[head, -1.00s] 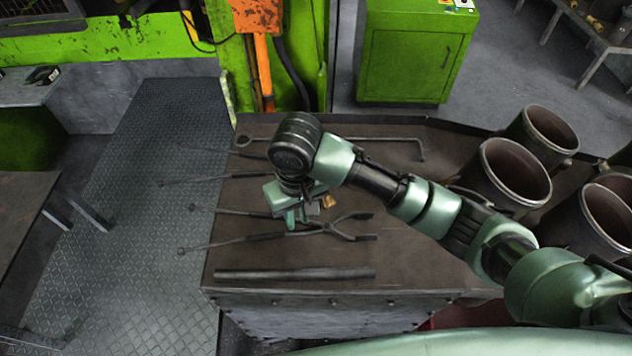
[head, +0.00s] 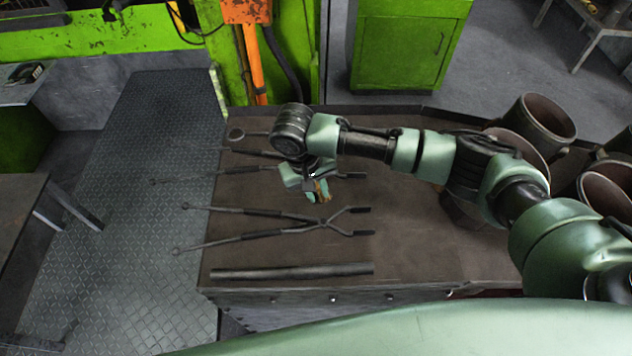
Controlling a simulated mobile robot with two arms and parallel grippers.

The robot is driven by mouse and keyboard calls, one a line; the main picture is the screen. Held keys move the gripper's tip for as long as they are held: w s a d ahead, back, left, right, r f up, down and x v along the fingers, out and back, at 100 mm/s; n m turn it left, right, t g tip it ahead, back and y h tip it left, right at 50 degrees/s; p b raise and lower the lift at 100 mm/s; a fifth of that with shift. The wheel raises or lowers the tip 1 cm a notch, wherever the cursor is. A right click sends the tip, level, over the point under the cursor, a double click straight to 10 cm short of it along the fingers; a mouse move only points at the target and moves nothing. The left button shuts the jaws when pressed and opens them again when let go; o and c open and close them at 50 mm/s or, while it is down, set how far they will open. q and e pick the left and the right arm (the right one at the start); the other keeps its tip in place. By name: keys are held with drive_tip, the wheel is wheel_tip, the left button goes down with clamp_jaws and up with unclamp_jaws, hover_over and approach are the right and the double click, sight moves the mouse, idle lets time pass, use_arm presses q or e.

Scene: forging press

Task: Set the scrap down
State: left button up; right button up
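The scrap (head: 322,187) is a small orange-brown piece at the fingertips of my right gripper (head: 317,190). The gripper appears shut on it, with the green fingers partly hiding it. The gripper points down over the dark brown workbench (head: 430,250), just behind the crossed handles of a pair of tongs. Whether the scrap touches the bench top cannot be told. My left gripper is out of view.
Long tongs (head: 270,231) lie across the bench, jaws past its left edge, with more tools behind. A dark bar (head: 290,271) lies near the front edge. Metal cylinders (head: 548,118) stand at the right.

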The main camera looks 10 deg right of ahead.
clamp_jaws()
